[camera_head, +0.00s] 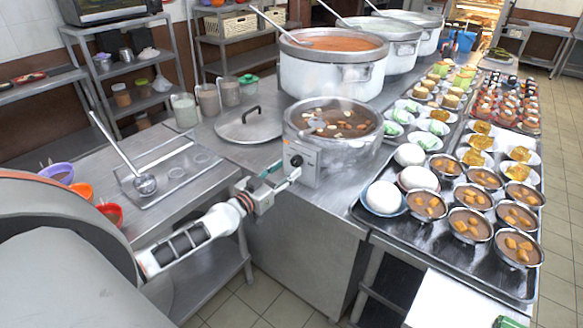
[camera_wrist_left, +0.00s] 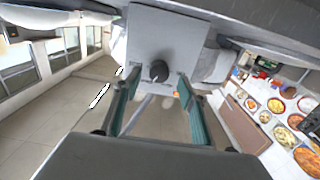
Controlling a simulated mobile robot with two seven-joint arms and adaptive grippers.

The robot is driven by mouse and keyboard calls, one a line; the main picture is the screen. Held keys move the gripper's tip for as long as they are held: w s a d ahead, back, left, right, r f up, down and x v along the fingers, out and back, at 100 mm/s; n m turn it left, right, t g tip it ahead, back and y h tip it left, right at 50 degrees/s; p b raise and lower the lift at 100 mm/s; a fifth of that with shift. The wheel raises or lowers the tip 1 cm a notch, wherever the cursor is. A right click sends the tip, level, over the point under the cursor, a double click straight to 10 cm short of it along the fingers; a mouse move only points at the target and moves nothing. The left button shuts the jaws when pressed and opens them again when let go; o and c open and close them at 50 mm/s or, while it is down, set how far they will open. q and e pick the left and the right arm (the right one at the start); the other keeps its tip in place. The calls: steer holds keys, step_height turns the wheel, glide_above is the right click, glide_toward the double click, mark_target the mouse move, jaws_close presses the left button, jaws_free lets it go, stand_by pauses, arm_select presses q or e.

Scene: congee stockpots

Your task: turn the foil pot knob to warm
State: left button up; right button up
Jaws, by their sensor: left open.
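The foil pot (camera_head: 337,142) is a silvery pot of brown soup with pale and brown pieces, on the steel counter's front corner. Its grey control box (camera_head: 305,172) faces my left arm and carries a round dark knob (camera_head: 296,161). The knob also shows in the left wrist view (camera_wrist_left: 159,71), in the middle of the box face. My left gripper (camera_head: 292,175) is open in front of the box; in the wrist view its teal fingers (camera_wrist_left: 157,84) lie on either side of the knob, with gaps. A dark green tip at the head view's bottom right edge (camera_head: 505,322) looks like my right gripper, mostly cut off.
A pot lid (camera_head: 248,125) lies left of the foil pot. Larger stockpots (camera_head: 333,75) stand behind it. A tray of filled bowls (camera_head: 470,225) and white buns (camera_head: 384,197) sit close on the right. A ladle (camera_head: 145,184) rests on the left counter. Floor is open below the gripper.

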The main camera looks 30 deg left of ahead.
mark_target(294, 164)
arm_select(q)
steer(key=shift+w+d, duration=0.15)
steer(key=shift+w, duration=1.45)
steer(key=c, duration=1.1)
